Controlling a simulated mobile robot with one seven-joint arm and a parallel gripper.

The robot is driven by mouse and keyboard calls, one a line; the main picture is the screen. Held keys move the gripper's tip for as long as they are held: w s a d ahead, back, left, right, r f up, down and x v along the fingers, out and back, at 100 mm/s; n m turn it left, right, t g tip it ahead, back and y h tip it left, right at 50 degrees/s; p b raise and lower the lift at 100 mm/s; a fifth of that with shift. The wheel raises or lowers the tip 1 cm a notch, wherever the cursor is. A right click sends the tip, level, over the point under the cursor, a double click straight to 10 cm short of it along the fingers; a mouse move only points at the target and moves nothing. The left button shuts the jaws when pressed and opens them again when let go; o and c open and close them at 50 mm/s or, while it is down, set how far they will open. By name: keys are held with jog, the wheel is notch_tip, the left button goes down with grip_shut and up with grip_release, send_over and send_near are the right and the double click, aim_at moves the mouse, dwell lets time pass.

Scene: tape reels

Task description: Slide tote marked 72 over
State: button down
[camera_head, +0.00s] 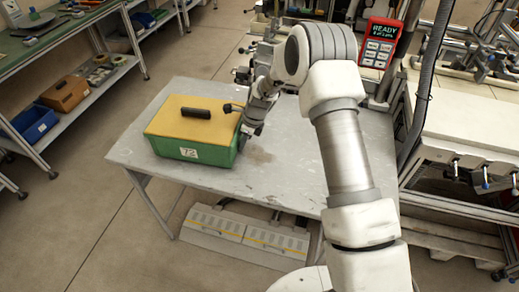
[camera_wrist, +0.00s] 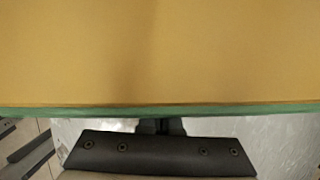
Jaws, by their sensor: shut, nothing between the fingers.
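The tote marked 72 (camera_head: 205,151) is green with a yellow lid and a black handle on top. It sits upright on the left part of the grey table. A white label with 72 is on its front side. My gripper (camera_head: 243,138) is shut and empty, low at the tote's right side. It looks close against that side; whether it touches is unclear. In the wrist view the tote's yellow lid (camera_wrist: 160,50) and green rim fill the upper part, just beyond my gripper (camera_wrist: 160,126). The fingertips are mostly hidden there.
The grey table (camera_head: 290,180) has clear room right of the tote and a narrow strip to its left. A blue bin (camera_head: 35,123) and a brown box (camera_head: 65,94) stand on a shelf at left. A red display device (camera_head: 382,43) stands behind the table's right side.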

jog(key=w+a, duration=0.1)
jog(key=a, duration=0.4)
jog(key=w+a+b, duration=0.1)
jog(key=a, duration=0.2)
jog(key=shift+w, duration=0.3)
